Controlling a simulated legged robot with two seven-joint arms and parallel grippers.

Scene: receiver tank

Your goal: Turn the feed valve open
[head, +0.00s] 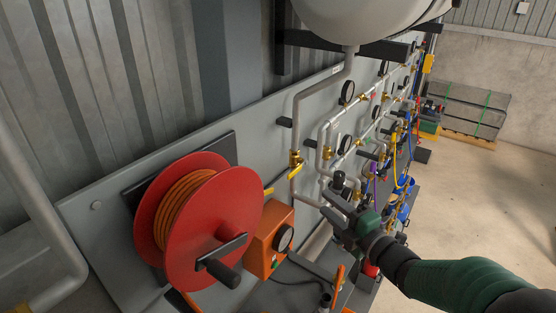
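A brass valve with a yellow lever (295,160) sits on the grey pipe that drops from the white tank, left of my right gripper. I cannot tell for sure that it is the feed valve, as several other brass valves sit on the pipes further right. My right gripper (340,205), on a dark green arm from the lower right, is in front of the lower pipes. Its fingers are small and dark against the pipework, so their opening is unclear. It hides part of the pipes behind it. My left gripper is out of view.
A red hose reel (235,215) with a crank stands out from the panel at left. An orange box with a gauge (270,240) is beside it. The white tank (365,18) hangs above. Grey stacked slabs (467,105) stand at the back right. The right floor is open.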

